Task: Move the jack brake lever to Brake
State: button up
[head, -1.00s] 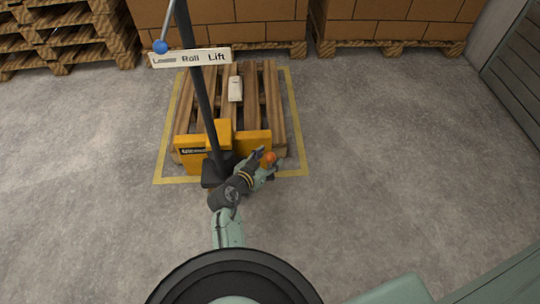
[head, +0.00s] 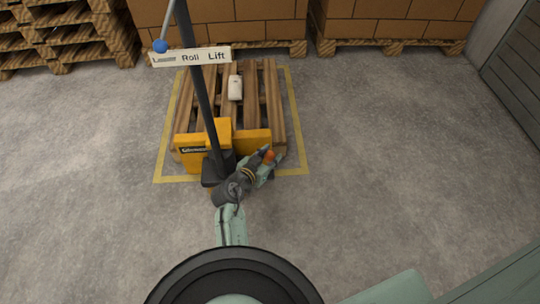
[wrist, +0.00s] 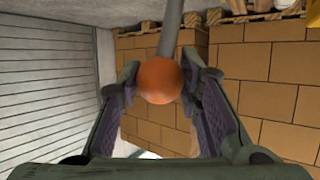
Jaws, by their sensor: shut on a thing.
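The yellow pallet jack (head: 224,140) stands in front of a wooden pallet, with its dark handle column (head: 205,100) rising toward me. An orange ball knob (head: 268,156) shows low on the jack's right side. In the wrist view the orange knob (wrist: 160,79) sits on the end of a grey rod (wrist: 171,36), which I take as the brake lever. My gripper (head: 271,157) is shut on this knob, with one finger on each side. No Brake marking is readable, and the lever's base is hidden in the head view.
A Roll/Lift sign (head: 190,57) and a blue-knobbed lever (head: 160,46) are high on the handle. A small white object (head: 235,87) lies on the pallet (head: 273,95). Boxes on pallets (head: 390,20) stand behind. The floor to the right (head: 380,130) is clear.

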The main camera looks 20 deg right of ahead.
grip_shut()
jog(key=shift+w+r, duration=0.1)
